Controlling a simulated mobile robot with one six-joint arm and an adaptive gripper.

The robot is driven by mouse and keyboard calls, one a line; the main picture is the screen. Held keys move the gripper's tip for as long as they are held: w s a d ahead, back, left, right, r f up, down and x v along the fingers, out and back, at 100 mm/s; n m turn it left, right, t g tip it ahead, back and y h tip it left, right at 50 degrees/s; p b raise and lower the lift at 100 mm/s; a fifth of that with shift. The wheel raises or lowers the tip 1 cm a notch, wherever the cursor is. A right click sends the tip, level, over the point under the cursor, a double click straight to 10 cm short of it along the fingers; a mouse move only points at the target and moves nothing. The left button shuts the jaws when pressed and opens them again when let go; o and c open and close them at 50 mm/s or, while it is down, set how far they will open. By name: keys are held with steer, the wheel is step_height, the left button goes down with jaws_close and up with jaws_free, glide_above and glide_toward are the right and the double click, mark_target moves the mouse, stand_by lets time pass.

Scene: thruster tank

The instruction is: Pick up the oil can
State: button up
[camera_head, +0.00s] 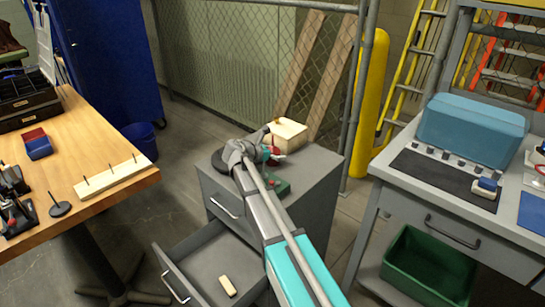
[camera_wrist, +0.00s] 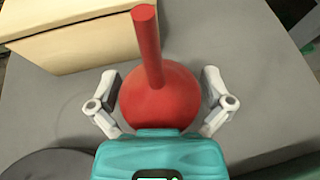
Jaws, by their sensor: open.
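The oil can (camera_wrist: 160,98) is red, with a round body and a long thin spout pointing up and away in the wrist view. It stands on the grey cabinet top (camera_wrist: 225,50). In the head view only a small red part of the oil can (camera_head: 276,143) shows beside my gripper (camera_head: 272,156); my arm and gripper hide the rest. In the wrist view my gripper (camera_wrist: 160,104) is open, with one finger on each side of the can's body. A gap shows between the can and each finger.
A pale box (camera_head: 288,137) stands close behind the can. A dark disc (camera_head: 222,160) and a green object (camera_head: 278,187) share the cabinet top. The cabinet's lower drawer (camera_head: 205,270) is open, with a small tan block (camera_head: 228,286) inside.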

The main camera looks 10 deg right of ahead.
steer(key=c, duration=1)
steer(key=shift+r, duration=0.15)
steer(key=shift+c, duration=0.2)
step_height(320, 180, up, 3)
steer(key=p, duration=0.3)
steer(key=s+a+r+p, duration=0.3)
steer(key=s+r+p, duration=0.6)
steer(key=s, duration=0.4)
steer(key=shift+s+a+r+p, duration=0.25)
steer(key=shift+a+r+p, duration=0.1)
steer(key=shift+p, duration=0.15)
